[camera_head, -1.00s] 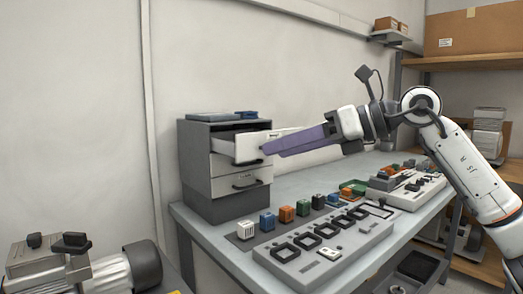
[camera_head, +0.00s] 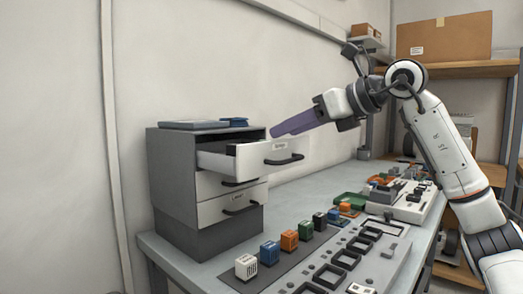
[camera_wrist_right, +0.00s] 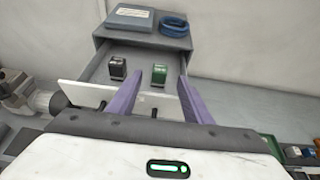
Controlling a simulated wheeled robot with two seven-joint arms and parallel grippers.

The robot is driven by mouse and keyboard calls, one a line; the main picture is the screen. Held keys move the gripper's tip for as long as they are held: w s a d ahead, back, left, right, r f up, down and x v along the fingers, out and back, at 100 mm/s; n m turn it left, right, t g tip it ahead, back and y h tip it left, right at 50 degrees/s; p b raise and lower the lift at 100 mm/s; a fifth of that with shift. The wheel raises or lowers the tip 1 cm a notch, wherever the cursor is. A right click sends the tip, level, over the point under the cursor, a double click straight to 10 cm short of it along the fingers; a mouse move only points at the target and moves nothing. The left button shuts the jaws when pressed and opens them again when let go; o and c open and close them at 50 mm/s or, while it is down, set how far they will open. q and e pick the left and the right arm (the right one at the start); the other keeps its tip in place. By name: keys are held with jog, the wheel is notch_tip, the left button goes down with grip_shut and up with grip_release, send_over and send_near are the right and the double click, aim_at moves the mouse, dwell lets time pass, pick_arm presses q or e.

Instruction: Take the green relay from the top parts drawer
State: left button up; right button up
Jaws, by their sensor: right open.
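The top parts drawer (camera_head: 250,158) of the grey cabinet is pulled open. In the right wrist view, the green relay (camera_wrist_right: 159,74) stands upright inside the drawer, with a black relay (camera_wrist_right: 117,67) to its left. The head view does not show the relays in the drawer. My right gripper (camera_head: 277,132) is open and empty, just above the drawer's front. In the wrist view its purple fingers (camera_wrist_right: 161,78) spread apart, with the green relay appearing between their tips, farther off. My left gripper is not in view.
A grey case (camera_head: 193,125) and a blue coil (camera_head: 235,122) lie on the cabinet top. Two closed drawers sit below. Several coloured relays, one green (camera_head: 306,229), stand on a dark strip on the bench beside a socket panel (camera_head: 345,262). A cardboard box (camera_head: 444,38) is on the back shelf.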

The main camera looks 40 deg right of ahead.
jog(key=x, duration=0.6)
jog(key=shift+f, duration=0.1)
jog(key=c, duration=1.1)
jog(key=shift+c, duration=0.2)
